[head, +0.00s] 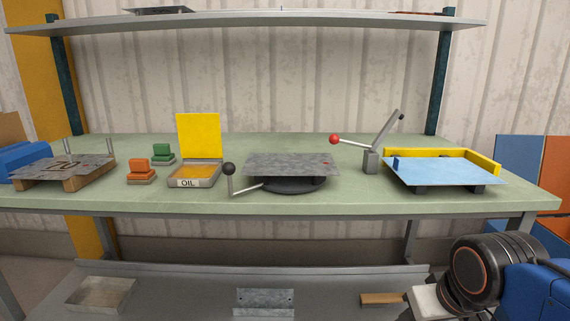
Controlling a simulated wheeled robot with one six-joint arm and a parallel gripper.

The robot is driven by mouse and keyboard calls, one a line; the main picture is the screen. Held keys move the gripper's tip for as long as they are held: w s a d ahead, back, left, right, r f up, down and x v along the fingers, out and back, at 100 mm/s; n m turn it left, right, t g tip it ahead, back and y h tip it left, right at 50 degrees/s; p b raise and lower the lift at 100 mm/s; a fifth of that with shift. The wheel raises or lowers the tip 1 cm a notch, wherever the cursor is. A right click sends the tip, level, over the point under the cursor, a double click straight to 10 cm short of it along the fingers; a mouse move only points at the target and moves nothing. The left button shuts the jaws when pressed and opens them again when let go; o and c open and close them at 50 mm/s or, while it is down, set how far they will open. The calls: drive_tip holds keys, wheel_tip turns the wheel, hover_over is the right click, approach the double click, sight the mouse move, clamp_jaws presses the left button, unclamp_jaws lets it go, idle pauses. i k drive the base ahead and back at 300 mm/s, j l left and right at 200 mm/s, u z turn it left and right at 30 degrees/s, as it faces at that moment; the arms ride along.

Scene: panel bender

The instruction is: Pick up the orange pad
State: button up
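The orange pad (140,166) sits on the green bench top toward the left, upright, with a stepped orange upper part on a grey-edged base. A similar green pad (162,151) stands just behind it to the right. The open grey oil tray (186,182), marked OIL, with a raised yellow lid (198,135), is right of both pads and apart from the orange pad. My gripper is not seen; only part of my arm shows at the bottom right, far from the pad.
A metal sheet on wooden blocks (75,185) lies left of the orange pad. Right are a turntable (290,185) with a sheet and black-knobbed crank, a red-knobbed lever (370,160), and a blue plate (440,174). A shelf (270,20) spans above. The bench front before the pad is clear.

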sight(141, 173)
drive_tip(key=u, duration=0.75)
